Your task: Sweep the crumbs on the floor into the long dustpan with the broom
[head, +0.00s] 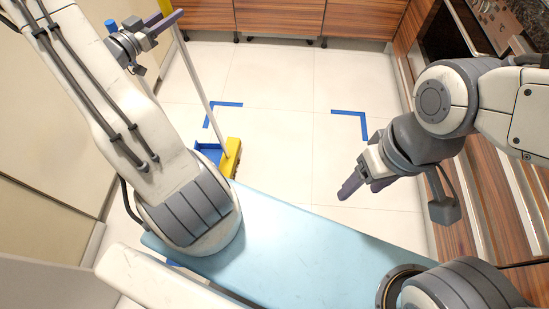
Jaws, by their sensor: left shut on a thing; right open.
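I cannot tell whether the handle belongs to the broom or the long dustpan; my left arm and a light blue surface hide part of this area. My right gripper (356,190) is open and empty over the floor at right. I cannot make out any crumbs.
Blue tape corners mark the pale tiled floor (285,125) at left (222,106) and right (350,114). The floor between them is clear. Wooden cabinets (280,17) close off the back, and an oven (448,35) with more cabinets lines the right.

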